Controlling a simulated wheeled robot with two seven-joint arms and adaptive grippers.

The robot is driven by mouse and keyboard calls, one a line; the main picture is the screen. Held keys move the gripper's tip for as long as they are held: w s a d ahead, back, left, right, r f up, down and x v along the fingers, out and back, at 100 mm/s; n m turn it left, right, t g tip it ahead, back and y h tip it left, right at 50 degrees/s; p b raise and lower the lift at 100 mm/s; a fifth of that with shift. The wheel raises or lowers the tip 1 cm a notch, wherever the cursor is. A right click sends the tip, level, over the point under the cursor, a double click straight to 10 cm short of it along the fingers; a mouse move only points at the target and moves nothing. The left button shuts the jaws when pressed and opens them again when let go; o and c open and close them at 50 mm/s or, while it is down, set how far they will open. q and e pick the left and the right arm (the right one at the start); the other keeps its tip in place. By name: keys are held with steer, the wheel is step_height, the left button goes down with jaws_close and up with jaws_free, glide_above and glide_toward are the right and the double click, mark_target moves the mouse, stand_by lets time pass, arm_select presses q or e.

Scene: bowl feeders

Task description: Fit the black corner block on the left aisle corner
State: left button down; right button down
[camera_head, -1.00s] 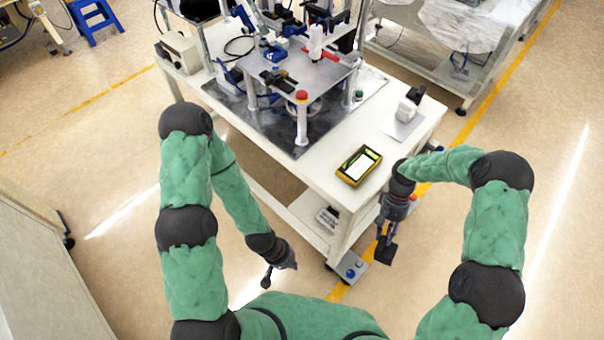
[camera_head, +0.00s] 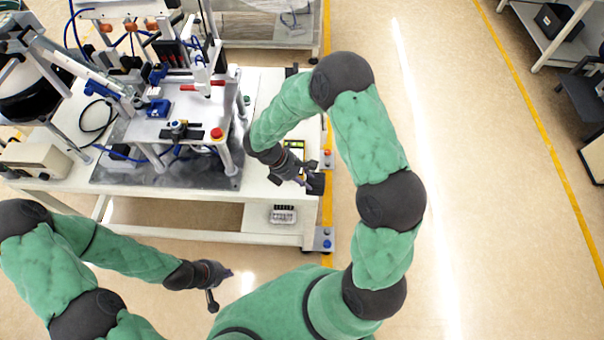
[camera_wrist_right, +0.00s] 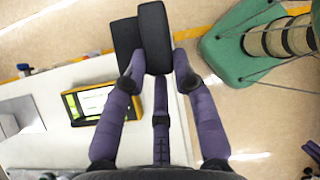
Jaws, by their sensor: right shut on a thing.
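My right gripper (camera_head: 304,178) is shut on the black corner block (camera_head: 317,184), above the right edge of the white workbench (camera_head: 170,205). In the right wrist view the black block (camera_wrist_right: 153,38) has two dark slabs joined at an angle, between the purple fingertips of the right gripper (camera_wrist_right: 154,68). It appears clear of the bench edge. Which bench corner is the left aisle corner is not clear from these views. My left gripper (camera_head: 222,288) hangs low in front of the bench, its fingers apart and empty.
A yellow meter (camera_wrist_right: 92,103) lies on the bench beside the right gripper. A metal fixture (camera_head: 175,120) fills the bench's middle. A grey box with buttons (camera_head: 324,238) is at the bench's right foot. Open floor (camera_head: 480,230) lies to the right, with yellow lines.

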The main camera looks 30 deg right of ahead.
step_height(320, 180, down, 10)
steer(key=b, duration=0.7)
steer(key=shift+w+f, duration=0.1)
steer(key=shift+f, duration=0.05)
steer(key=shift+f+b, duration=0.45)
steer(key=shift+b, duration=0.05)
stand_by(0.9)
steer(key=shift+f, duration=0.25)
stand_by(0.4)
steer(key=c, duration=1)
jaws_free()
steer(key=shift+o, duration=0.4)
